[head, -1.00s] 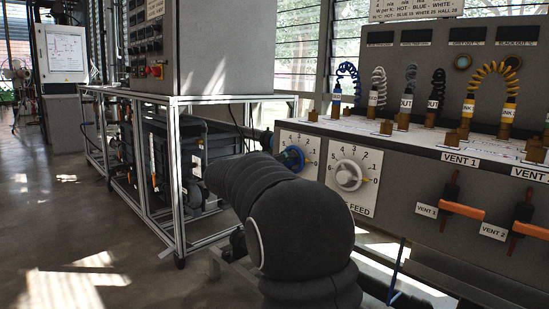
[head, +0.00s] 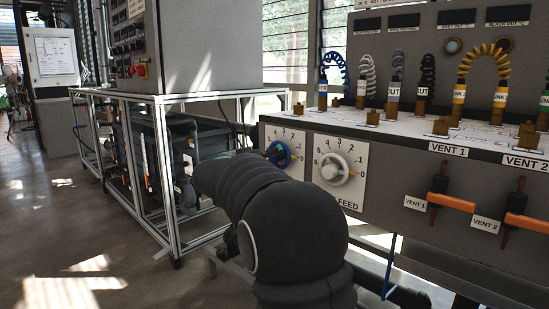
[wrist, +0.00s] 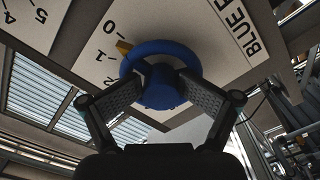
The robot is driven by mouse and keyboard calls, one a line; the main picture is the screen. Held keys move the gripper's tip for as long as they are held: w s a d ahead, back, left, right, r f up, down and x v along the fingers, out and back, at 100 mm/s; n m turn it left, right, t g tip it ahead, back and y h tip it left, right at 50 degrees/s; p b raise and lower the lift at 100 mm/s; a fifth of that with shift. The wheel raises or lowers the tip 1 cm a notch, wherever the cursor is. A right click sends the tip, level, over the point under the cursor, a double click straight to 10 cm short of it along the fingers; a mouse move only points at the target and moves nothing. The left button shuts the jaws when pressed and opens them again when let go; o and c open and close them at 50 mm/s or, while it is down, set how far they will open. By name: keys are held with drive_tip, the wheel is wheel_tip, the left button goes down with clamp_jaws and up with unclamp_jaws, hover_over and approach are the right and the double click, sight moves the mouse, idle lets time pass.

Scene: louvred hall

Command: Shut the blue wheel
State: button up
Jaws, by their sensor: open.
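The blue wheel (head: 279,153) is on a white dial plate at the left end of the grey panel, partly hidden by my arm in the head view. In the wrist view the blue wheel (wrist: 160,50) fills the top centre, with numbers and part of a "BLUE" label around it. Its yellow pointer (wrist: 124,46) lies between 0 and 1. My gripper (wrist: 163,78) is open, with a finger on each side of the wheel's hub. I cannot tell whether the fingers touch it.
A white wheel (head: 334,170) on a "FEED" dial sits just right of the blue one. Orange vent levers (head: 451,202) stick out farther right. A metal frame (head: 172,190) with dark equipment stands left of the arm. The floor (head: 60,240) at the left is clear.

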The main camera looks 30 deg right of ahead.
drive_tip(key=shift+a+r, duration=0.25)
drive_tip(key=shift+a, duration=0.35)
drive_tip(key=v, duration=0.7)
idle(0.4)
drive_tip(key=v, duration=1.2)
